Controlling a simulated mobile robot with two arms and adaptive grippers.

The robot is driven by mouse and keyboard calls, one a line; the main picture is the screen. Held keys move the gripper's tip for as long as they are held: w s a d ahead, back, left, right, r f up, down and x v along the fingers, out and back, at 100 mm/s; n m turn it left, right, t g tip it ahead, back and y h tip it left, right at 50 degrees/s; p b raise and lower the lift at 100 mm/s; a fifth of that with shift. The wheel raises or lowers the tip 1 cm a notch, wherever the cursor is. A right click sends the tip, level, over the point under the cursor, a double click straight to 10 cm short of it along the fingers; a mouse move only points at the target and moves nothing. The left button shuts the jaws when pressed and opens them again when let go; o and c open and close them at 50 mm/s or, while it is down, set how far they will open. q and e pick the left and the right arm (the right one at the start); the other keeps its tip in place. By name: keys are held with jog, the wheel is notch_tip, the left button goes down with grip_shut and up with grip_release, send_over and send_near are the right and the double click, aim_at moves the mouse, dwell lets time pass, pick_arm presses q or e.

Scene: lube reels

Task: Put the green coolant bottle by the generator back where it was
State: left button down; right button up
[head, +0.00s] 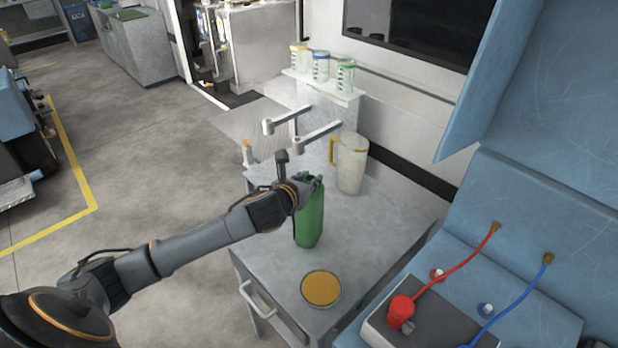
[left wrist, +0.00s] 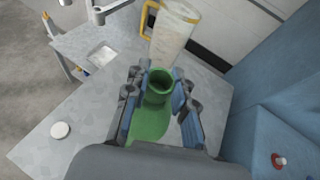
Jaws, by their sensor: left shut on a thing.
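The green coolant bottle (head: 310,222) is upright at the grey cabinet top, between the pitcher and a round amber-topped thing. My left gripper (head: 306,182) is shut on its upper part. In the left wrist view the green bottle (left wrist: 158,90) is between the two fingers of the left gripper (left wrist: 160,98), its open mouth facing the camera. I cannot tell whether its base touches the cabinet top. The blue generator housing (head: 560,190) stands at the right. My right gripper is not in view.
A clear pitcher with a yellow handle (head: 351,163) stands just behind the bottle. The round amber-topped thing (head: 321,289) is at the cabinet's front. A battery with red and blue cables (head: 430,318) is at lower right. Jars with coloured bands (head: 321,66) stand on a shelf behind.

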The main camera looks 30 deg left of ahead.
pick_arm(q)
jog(key=c, duration=1.5)
grip_release()
jog(key=shift+f, duration=0.15)
jog(key=o, duration=0.4)
jog(key=b+v, duration=0.2)
jog(key=v, duration=1)
